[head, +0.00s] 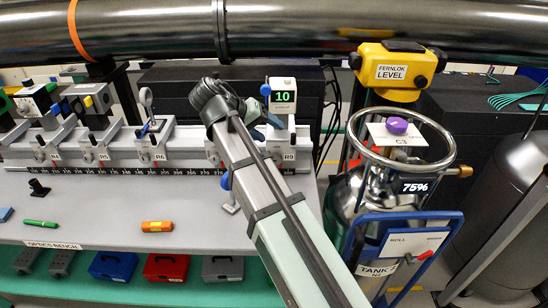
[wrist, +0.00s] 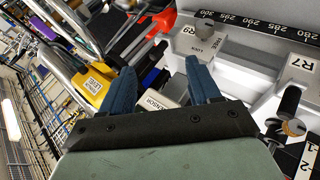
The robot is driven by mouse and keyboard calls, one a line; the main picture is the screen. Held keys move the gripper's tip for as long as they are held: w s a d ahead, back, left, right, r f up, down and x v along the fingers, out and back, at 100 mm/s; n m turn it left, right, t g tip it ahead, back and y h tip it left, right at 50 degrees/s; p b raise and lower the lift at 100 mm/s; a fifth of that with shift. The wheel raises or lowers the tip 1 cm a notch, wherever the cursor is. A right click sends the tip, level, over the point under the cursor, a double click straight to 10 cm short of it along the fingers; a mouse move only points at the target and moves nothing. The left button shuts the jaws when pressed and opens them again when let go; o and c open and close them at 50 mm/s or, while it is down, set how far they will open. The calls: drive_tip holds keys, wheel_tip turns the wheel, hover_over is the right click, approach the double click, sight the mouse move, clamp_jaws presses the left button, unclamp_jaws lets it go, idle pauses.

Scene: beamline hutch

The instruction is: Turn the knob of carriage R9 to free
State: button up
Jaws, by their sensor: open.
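Carriage R9 (head: 289,157) sits at the right end of the rail, carrying a box that shows 10 (head: 282,96). In the wrist view its R9 label (wrist: 189,30) and the word LOCK (wrist: 203,44) show just beyond my right finger. I cannot clearly make out its knob or which way it points. My gripper (head: 262,116) is above the rail beside the box, partly hidden by my arm. In the wrist view my gripper (wrist: 160,66) is open, its two blue fingers apart. A grey block marked SENSOR (wrist: 160,96) shows between them; I cannot tell the depth between them.
Carriage R7 (wrist: 300,65) with a dark knob is close to the right in the wrist view. A yellow level (head: 398,72) and tank (head: 375,270) stand right of the bench. A dark pipe (head: 330,32) crosses above. The bench front (head: 100,205) is mostly clear.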

sight(274, 157)
drive_tip(key=a+f+y, duration=0.3)
drive_tip(key=a, duration=0.1)
drive_tip(key=shift+n, duration=0.3)
drive_tip(key=x, duration=1.3)
drive_tip(key=shift+d+f, duration=0.1)
drive_tip(key=shift+d, duration=0.3)
